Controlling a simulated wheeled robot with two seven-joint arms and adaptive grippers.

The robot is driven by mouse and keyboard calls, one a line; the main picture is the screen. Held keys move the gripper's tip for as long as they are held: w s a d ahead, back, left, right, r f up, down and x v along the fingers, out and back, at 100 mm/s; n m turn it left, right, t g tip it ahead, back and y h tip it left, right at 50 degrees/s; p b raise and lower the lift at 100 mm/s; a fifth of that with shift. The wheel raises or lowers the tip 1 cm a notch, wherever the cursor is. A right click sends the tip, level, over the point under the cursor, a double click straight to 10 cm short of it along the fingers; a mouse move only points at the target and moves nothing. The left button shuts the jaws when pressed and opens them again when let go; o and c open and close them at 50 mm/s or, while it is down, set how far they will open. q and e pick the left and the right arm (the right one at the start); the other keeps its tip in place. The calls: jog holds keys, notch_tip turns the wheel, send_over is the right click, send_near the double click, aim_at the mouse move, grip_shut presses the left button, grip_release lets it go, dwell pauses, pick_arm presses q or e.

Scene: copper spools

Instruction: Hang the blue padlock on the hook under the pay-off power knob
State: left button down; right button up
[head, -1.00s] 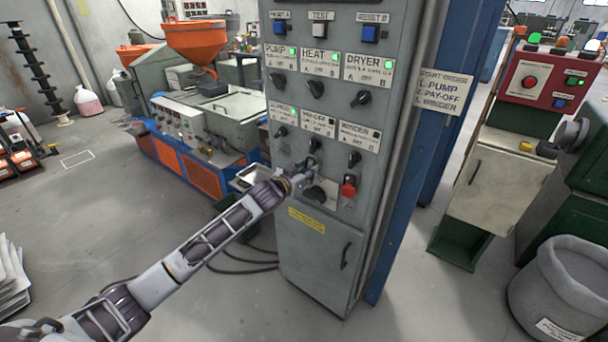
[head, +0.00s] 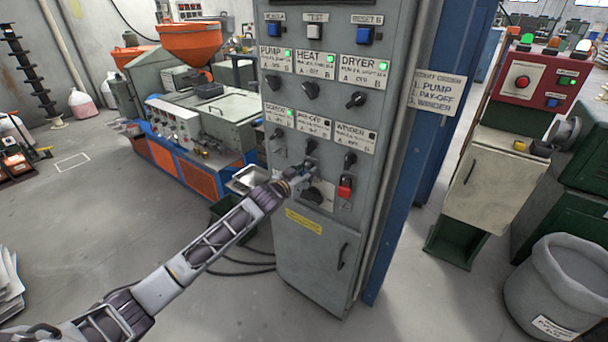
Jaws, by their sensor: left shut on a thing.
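The pay-off power knob (head: 310,147) is a small black knob in the middle of the grey cabinet's lower knob row, under its label (head: 313,126). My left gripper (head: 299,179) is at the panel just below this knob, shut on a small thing. That thing fits the blue padlock, but it is mostly hidden by the fingers and too small to make out. The hook under the knob is also hidden behind the gripper, so I cannot tell whether the padlock touches it. My right gripper is not in view.
A red padlock (head: 345,188) hangs under the winder knob (head: 350,160), right of my gripper. The grey cabinet (head: 300,255) stands beside a blue post (head: 385,240). Open floor lies left.

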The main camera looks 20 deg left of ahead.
pick_arm(q)
jog(key=c, duration=0.8)
grip_release()
jog(key=shift+s, duration=0.15)
jog(key=v, duration=1.1)
jog(key=shift+s, duration=0.3)
jog(key=shift+a+r+m, duration=0.1)
jog(key=shift+r+m, duration=0.05)
jog(key=shift+m, duration=0.15)
